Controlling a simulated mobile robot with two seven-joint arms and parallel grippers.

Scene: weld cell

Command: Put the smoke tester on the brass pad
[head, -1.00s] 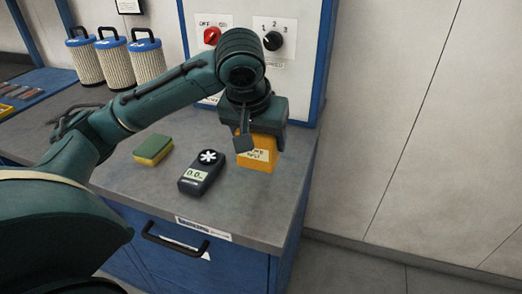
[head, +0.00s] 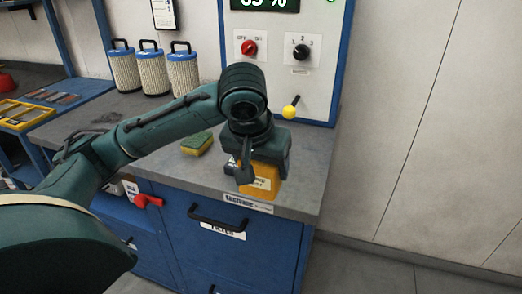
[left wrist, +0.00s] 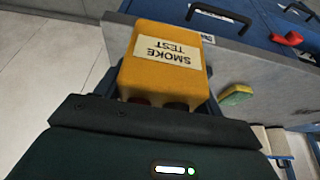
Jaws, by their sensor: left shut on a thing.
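The smoke tester (head: 266,183) is an orange-yellow box with a white label. My left gripper (head: 255,172) is shut on it near the front right corner of the grey counter. In the left wrist view the tester (left wrist: 165,70) sits between the fingers, with its "SMOKE TEST" label upside down. How high it is above the counter cannot be told. I cannot make out a brass pad in either view. My right gripper is not in view.
Several filter cylinders (head: 154,72) stand behind. A panel with a red knob (head: 249,47) and a yellow-tipped lever (head: 289,111) rises at the back. Floor is clear at right.

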